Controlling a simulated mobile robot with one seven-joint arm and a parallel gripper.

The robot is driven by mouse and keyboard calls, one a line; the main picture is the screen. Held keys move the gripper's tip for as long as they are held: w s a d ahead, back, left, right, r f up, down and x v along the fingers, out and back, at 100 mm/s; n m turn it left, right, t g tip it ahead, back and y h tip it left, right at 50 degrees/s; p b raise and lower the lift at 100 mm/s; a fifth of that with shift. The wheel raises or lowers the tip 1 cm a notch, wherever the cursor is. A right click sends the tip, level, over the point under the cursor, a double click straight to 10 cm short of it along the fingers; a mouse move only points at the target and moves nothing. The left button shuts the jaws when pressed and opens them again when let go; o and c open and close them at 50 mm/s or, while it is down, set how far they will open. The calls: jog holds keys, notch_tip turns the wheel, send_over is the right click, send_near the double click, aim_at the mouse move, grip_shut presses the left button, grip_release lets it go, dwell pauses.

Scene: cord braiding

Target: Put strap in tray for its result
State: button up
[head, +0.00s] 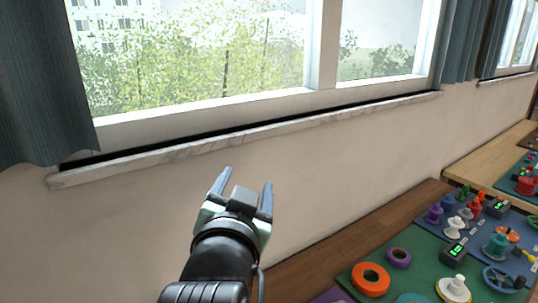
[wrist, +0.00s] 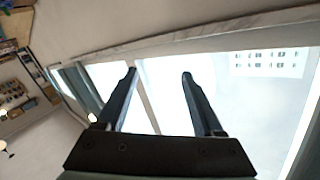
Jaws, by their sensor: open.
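My gripper (head: 242,180) is raised in front of the wall under the window, to the left of the table. Its two fingers are apart with nothing between them. In the wrist view my gripper (wrist: 158,75) points toward the window and is empty. I cannot make out a strap or a tray in either view. The near part of the table is cut off by the lower edge of the head view.
A wooden table (head: 290,278) along the wall carries a green mat (head: 425,257) with an orange ring (head: 370,279), a purple ring (head: 398,257) and several small parts. A window sill (head: 250,135) juts out above my gripper. A second table (head: 490,152) stands farther right.

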jog(key=s+d+r+n+t, duration=0.1)
jog(key=s+r+n+t, duration=0.1)
jog(key=s+r+t, duration=0.3)
jog(key=s+d+r+n+t, duration=0.2)
jog(key=s+r+t, duration=0.3)
jog(key=s+r, duration=0.6)
notch_tip(320, 180, up, 9)
jog(key=shift+s+d+f+n+y, duration=0.15)
jog(key=shift+d+f+n+y, duration=0.1)
jog(key=shift+n+y, duration=0.15)
